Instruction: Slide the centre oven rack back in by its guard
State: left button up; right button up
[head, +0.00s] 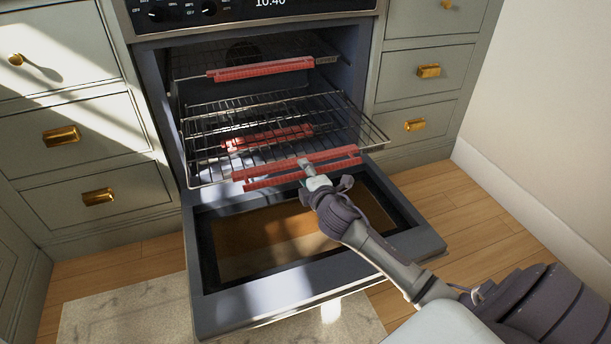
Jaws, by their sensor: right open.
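The centre oven rack (345,117) is a wire rack that sticks out of the open oven (171,120). A red guard (258,183) runs along its front edge. My right gripper (305,164) is open at the middle of this guard, overlapping it in the head view. I cannot tell whether it touches the guard, and part of the guard is hidden behind it. My left gripper is not in view.
An upper rack with a red guard (262,69) sits inside the oven. Another red guard (268,138) shows through the centre rack's wires. The oven door (315,292) is folded down below. Drawers with brass handles (61,135) flank the oven, and a wall (545,110) stands at the right.

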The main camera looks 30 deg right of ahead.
grip_shut()
dwell(0.4)
